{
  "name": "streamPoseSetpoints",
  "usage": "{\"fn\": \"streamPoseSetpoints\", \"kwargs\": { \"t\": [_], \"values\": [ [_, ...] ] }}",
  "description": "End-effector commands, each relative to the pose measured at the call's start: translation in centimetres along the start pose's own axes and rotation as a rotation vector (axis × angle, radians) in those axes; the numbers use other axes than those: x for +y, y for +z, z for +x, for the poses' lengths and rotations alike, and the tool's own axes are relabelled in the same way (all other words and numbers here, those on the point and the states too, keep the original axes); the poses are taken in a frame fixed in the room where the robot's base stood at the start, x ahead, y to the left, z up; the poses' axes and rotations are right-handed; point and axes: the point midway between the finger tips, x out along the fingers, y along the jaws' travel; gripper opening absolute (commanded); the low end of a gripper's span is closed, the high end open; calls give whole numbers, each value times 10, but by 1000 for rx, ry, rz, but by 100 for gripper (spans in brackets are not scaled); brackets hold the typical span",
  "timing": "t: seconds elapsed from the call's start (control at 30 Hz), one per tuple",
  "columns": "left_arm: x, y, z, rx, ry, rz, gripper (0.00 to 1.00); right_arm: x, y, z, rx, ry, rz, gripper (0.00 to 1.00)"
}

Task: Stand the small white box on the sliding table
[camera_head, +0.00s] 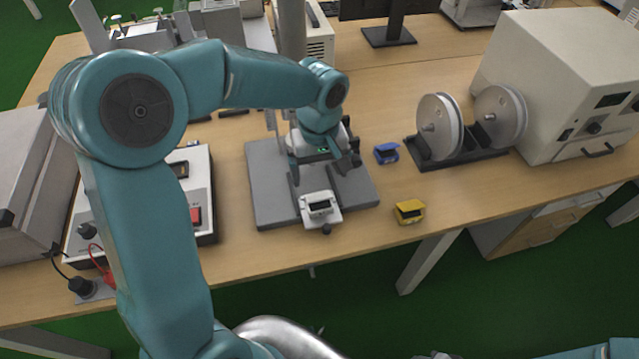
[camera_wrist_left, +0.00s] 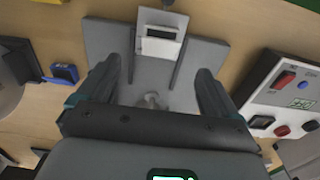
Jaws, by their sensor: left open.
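The small white box (camera_head: 320,207) has a dark opening or panel and is at the front of a grey flat base (camera_head: 268,205). It sits on or against a white plate with a black knob (camera_head: 326,229); their exact contact is unclear. I take this assembly to be the sliding table. In the left wrist view the box (camera_wrist_left: 160,47) is at the top centre, beyond my fingers. My left gripper (camera_head: 318,168) is open and empty above the base, behind the box. Its spread jaws (camera_wrist_left: 155,82) also show in the wrist view. My right gripper is out of view.
A blue clip-like object (camera_head: 386,152) and a yellow one (camera_head: 410,211) lie right of the base. A black stand with two discs (camera_head: 455,160) and a large white machine (camera_head: 560,80) stand farther right. A control box (camera_head: 200,195) is close on the left. The table's front edge is near.

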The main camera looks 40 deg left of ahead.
Motion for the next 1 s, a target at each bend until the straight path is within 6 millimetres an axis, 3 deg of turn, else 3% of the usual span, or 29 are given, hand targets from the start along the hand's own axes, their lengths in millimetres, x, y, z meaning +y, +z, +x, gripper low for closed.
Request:
{"fn": "streamPoseSetpoints", "kwargs": {
  "t": [0.1,0.3,1.0],
  "values": [
    [1,0,-23,3,3,1,93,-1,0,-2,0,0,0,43],
    [0,0,-40,0,1,0,93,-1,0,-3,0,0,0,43],
    [-1,1,-41,-1,-1,1,93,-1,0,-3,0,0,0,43]
  ]
}}
